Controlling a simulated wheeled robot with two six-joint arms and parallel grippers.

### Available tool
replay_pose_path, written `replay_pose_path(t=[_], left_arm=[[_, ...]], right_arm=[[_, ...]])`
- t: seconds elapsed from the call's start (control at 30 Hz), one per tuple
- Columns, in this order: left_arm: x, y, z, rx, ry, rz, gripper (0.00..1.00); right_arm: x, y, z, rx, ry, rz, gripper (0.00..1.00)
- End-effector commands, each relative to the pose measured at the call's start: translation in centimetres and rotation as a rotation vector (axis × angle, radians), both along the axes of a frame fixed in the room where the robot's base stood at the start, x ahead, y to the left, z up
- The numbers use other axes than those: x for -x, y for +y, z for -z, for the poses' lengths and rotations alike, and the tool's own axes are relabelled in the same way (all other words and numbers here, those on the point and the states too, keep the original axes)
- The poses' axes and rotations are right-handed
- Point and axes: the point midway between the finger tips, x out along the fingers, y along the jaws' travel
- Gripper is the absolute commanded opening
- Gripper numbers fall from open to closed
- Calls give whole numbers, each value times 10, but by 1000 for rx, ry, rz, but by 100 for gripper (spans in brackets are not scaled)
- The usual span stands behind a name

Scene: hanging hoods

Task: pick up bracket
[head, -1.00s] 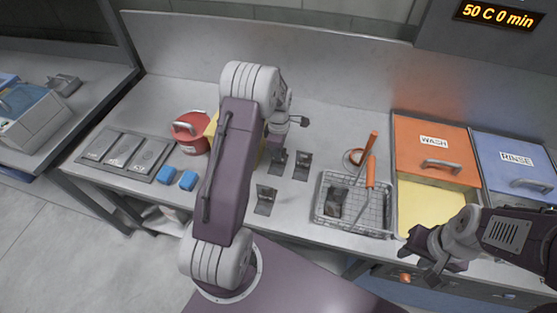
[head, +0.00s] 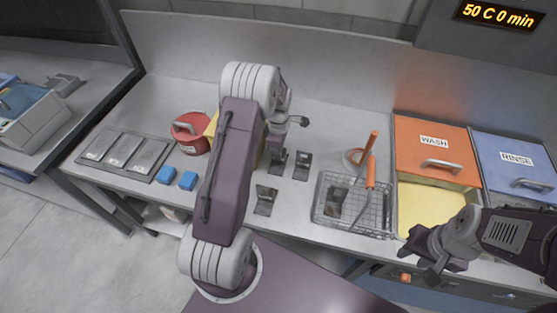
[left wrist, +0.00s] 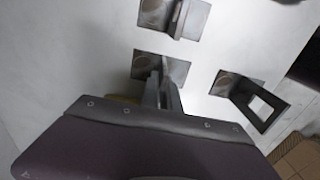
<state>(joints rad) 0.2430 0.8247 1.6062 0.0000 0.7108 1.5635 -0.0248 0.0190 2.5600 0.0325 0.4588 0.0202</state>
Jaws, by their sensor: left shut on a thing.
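Several dark grey angled brackets stand on the steel counter. My left gripper (left wrist: 165,98) is shut on one bracket (left wrist: 146,64), which also shows in the head view (head: 278,161); its base appears to be at the counter surface. A second bracket (head: 302,166) stands just to its right and shows in the wrist view (left wrist: 186,18). A third bracket (head: 265,200) is nearer the front edge and also shows in the wrist view (left wrist: 255,98). My left arm hides part of the counter. My right gripper (head: 424,260) hangs by the front edge; its jaw opening is unclear.
The orange wash tank (head: 432,143) and blue rinse tank (head: 512,160) are further right.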

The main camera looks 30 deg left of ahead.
Motion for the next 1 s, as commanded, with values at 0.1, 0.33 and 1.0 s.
replay_pose_path(t=[0.1,0.33,1.0], left_arm=[[0,0,0,0,-1,0,0],[0,0,0,0,-1,0,0],[-1,0,-79,-1,-6,0,0]], right_arm=[[0,0,0,0,0,0,36],[0,0,0,0,0,0,36],[0,0,5,0,0,0,36]])
